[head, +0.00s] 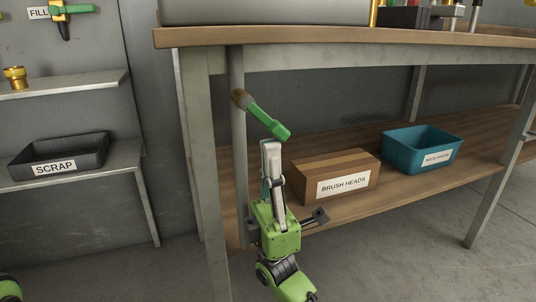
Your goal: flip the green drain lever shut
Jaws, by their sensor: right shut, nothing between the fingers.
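The green drain lever (265,118) sticks out from a brass-coloured fitting (240,98) on the grey vertical pipe under the workbench. It slants down to the right and ends in a thicker green grip. My right gripper (271,147) points up from below, with its fingers together and nothing between them. Its tips are just under the lever's lower end; I cannot tell whether they touch it. My left gripper is not in view.
A bench leg (206,150) stands just left of the pipe. On the bench's lower shelf are a "BRUSH HEADS" cardboard box (312,172) and a teal bin (421,140). At left, shelves hold a dark "SCRAP" tray (87,148); a "FILL" valve with a green handle (78,8) is above.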

